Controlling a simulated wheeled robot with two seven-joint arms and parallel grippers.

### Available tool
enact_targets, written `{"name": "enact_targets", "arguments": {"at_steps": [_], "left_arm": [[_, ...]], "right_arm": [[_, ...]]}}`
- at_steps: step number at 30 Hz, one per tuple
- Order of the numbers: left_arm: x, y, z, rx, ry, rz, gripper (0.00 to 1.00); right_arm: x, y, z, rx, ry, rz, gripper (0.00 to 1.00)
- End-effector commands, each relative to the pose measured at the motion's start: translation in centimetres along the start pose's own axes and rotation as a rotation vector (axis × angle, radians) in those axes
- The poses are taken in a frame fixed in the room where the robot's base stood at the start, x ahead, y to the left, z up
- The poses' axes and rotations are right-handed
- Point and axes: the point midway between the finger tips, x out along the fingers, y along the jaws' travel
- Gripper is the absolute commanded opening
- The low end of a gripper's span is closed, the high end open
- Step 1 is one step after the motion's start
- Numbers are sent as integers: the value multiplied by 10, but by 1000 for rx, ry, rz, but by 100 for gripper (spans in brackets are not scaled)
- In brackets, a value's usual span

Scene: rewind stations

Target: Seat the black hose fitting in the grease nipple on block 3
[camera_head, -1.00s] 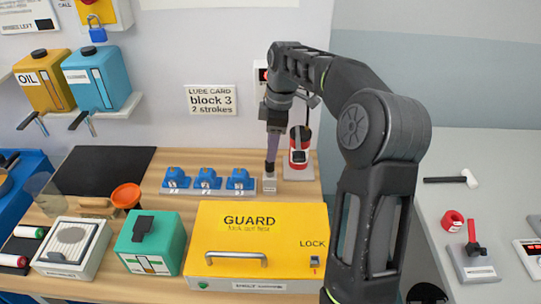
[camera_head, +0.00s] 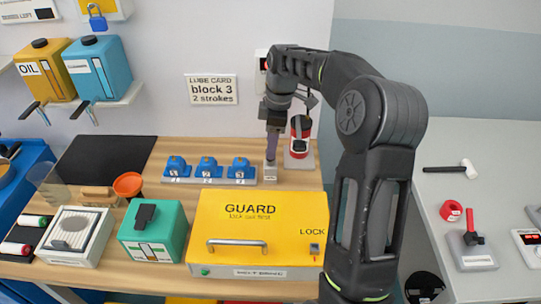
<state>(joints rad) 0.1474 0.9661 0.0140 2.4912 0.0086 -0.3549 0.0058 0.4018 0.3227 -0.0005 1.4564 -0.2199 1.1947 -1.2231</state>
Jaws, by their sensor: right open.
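The black hose fitting (camera_head: 270,160) appears as a small dark tip standing in a small light holder (camera_head: 270,176) on the bench. My right gripper (camera_head: 272,147) points down directly over it, with its purplish fingers around or just above the fitting's top. It is open; the exact contact is too small to tell. Three blue blocks stand in a row just left of the holder; the rightmost blue block (camera_head: 241,168) is nearest. The card (camera_head: 212,89) reads "block 3, 2 strokes". My left gripper is out of view.
A red and black canister (camera_head: 299,137) stands close right of my gripper. The yellow guard box (camera_head: 257,228) lies in front of the blocks. An orange funnel or cup (camera_head: 128,184) and a green box (camera_head: 152,231) stand to the left. A dark mat (camera_head: 103,160) is clear.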

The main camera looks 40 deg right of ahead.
Motion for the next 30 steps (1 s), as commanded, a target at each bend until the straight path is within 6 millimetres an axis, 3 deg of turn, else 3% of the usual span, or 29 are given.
{"name": "enact_targets", "arguments": {"at_steps": [11, 29, 30], "left_arm": [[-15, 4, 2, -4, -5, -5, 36], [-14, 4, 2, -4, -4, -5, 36], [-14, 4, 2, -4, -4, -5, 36]], "right_arm": [[45, 2, 3, 0, -1, -2, 50], [46, 2, 3, 0, 0, -1, 50], [46, 2, 3, 0, 0, -1, 46]]}}
